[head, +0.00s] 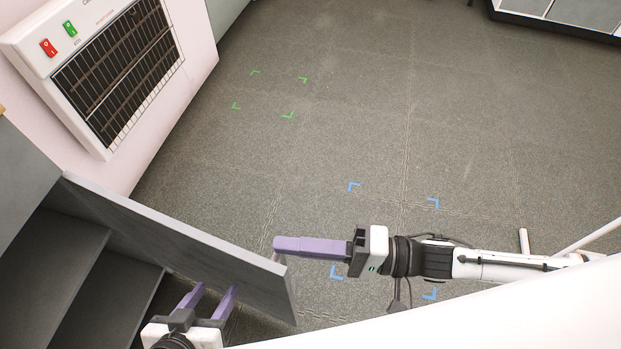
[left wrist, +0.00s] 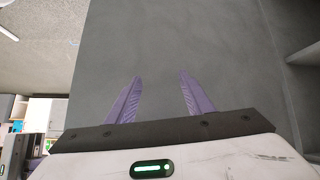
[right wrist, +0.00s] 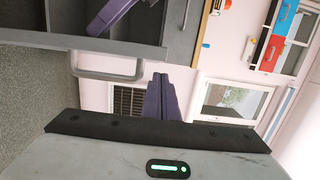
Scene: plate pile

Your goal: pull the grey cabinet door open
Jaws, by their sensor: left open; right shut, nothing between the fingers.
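The grey cabinet door (head: 185,240) stands partly open, swung out from the cabinet (head: 60,265) at the lower left. Its inner face fills most of the left wrist view (left wrist: 220,50). My left gripper (head: 215,288) is open and empty on the inner side of the door; I cannot tell whether its fingers touch the panel. My right gripper (head: 276,245) is shut and empty on the outer side, by the door's free edge. The right wrist view shows the grey bar handle (right wrist: 108,76) on the door's outer face, left of the shut fingers (right wrist: 160,95) and apart from them.
Shelves (head: 115,295) show inside the cabinet. A heater panel (head: 118,72) with a red and a green switch is on the pink wall behind. The floor (head: 330,130) beyond the door is clear, with flat green and blue corner marks.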

